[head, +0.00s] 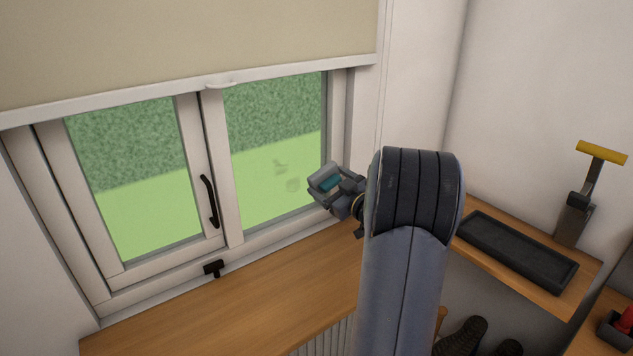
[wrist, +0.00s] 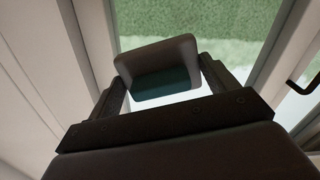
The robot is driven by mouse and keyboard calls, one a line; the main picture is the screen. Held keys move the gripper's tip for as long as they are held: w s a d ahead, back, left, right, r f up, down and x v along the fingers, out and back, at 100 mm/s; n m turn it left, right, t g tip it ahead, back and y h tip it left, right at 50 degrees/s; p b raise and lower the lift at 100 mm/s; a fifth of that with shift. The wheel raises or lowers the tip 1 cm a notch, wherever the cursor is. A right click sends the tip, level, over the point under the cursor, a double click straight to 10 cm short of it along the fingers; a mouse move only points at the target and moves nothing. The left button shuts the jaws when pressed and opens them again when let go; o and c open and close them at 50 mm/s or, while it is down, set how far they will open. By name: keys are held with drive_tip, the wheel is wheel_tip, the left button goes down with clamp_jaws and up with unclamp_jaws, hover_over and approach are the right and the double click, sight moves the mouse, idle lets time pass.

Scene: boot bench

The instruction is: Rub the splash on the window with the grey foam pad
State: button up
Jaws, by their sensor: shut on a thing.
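The grey foam pad (head: 323,173) has a teal side and is held between the fingers of my gripper (head: 330,186), at the lower right of the right window pane. In the wrist view my gripper (wrist: 163,84) has one finger at each end of the pad (wrist: 155,55), with the glass behind it. The splash (head: 290,183) shows as faint brownish marks on the right pane of the window (head: 265,150), just left of the pad. I cannot tell whether the pad touches the glass. The splash is not clear in the wrist view.
A beige blind (head: 190,40) covers the upper window. A black handle (head: 209,201) stands on the middle frame, and a black catch (head: 214,268) sits low on the frame. The wooden sill (head: 250,295) is clear. A dark tray (head: 515,250) and a yellow-handled tool (head: 600,152) are at the right.

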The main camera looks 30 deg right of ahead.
drive_tip(key=b, duration=0.4)
approach(276, 187)
drive_tip(key=s, duration=0.2)
drive_tip(key=shift+w, duration=3.15)
drive_tip(key=shift+w+a, duration=0.1)
drive_tip(key=shift+w, duration=0.9)
